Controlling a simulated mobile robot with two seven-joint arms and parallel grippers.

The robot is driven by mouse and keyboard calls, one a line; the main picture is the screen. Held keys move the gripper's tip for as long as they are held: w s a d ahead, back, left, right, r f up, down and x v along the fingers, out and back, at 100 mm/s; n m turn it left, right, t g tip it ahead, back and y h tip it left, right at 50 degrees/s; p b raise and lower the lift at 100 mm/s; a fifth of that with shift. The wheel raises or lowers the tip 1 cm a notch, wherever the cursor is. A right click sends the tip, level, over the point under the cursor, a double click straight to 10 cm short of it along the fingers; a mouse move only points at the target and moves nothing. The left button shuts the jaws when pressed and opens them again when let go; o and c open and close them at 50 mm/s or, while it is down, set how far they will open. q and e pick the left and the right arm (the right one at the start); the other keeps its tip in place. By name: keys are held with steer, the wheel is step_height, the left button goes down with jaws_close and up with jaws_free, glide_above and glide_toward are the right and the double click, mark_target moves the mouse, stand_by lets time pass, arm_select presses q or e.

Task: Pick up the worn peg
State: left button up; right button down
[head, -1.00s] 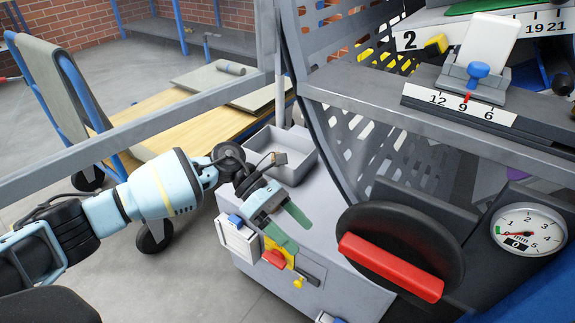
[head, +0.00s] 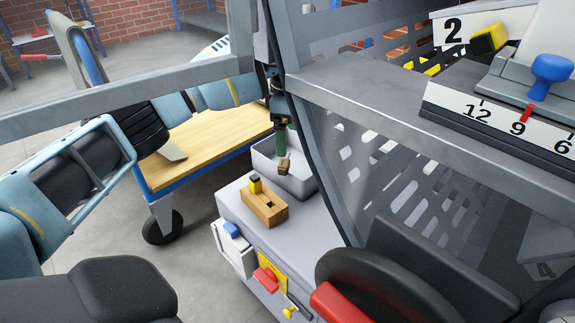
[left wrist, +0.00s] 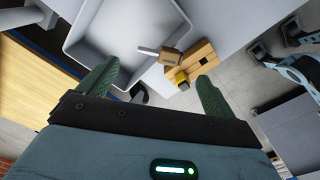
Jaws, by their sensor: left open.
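A small brown-headed peg with a grey metal shaft (left wrist: 167,59) shows in the left wrist view, ahead of my open fingers and apart from them. In the head view this brown piece (head: 284,165) appears at the grey tray (head: 302,187), just below my green fingers. A wooden block (head: 264,208) with a yellow-topped piece (head: 255,184) and a dark opening stands beside the tray. It also shows in the left wrist view (left wrist: 201,58). My left gripper (left wrist: 155,84) is open and empty; in the head view (head: 281,138) a post partly hides it. My right gripper is out of view.
The tray and block are on a grey cabinet top (head: 235,205) with a red handle (head: 265,279) on its side. A grey post and rail (head: 130,92) cross in front of my left arm. A wooden cart (head: 190,150) stands behind.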

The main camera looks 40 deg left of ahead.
mark_target(286, 160)
arm_select(q)
step_height(286, 160, down, 2)
steer(key=shift+f, duration=0.1)
steer(key=shift+a+f+b, duration=0.2)
steer(key=shift+f+b, duration=1.25)
steer(key=shift+f, duration=1.15)
steer(key=shift+r, duration=0.1)
steer(key=c, duration=1.1)
step_height(286, 160, up, 10)
steer(key=p, duration=0.3)
steer(key=shift+p, duration=0.3)
steer(key=shift+c, duration=0.2)
